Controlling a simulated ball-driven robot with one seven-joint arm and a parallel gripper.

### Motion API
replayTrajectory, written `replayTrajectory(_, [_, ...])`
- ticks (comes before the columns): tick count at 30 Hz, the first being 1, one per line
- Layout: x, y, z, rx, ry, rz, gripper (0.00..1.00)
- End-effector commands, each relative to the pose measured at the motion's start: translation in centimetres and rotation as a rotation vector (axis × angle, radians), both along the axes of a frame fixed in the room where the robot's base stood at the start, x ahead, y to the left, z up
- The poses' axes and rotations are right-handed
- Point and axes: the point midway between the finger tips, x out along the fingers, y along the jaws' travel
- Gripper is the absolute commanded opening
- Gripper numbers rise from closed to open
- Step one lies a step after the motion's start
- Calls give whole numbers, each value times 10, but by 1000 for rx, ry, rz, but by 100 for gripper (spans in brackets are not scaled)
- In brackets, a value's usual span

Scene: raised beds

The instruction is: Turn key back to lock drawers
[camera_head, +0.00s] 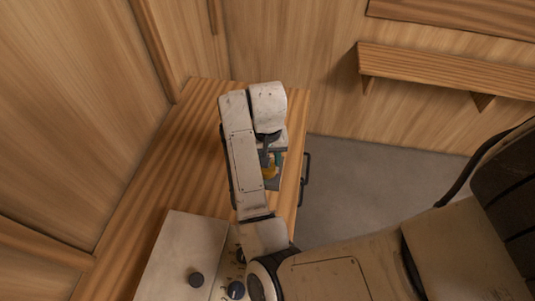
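The wooden counter (180,140) runs along the left wall, and a dark drawer handle (306,168) stands out from its right side. My arm reaches over the counter and bends down near its right edge. My gripper (268,152) is partly hidden under my wrist, and its fingers are too small to tell open from shut.
A pale grey panel with dark knobs (196,279) lies at the near end of the counter, beside my arm. A wooden shelf (440,68) is fixed to the far wall. Grey floor (370,175) is clear right of the counter.

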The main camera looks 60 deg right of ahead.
Motion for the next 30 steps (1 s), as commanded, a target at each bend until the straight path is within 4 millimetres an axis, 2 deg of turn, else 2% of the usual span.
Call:
replayTrajectory(2, [0,0,0,0,0,-1,49])
replayTrajectory(11, [0,0,3,1,-1,-2,50])
replayTrajectory(30, [1,0,84,4,-5,-4,50])
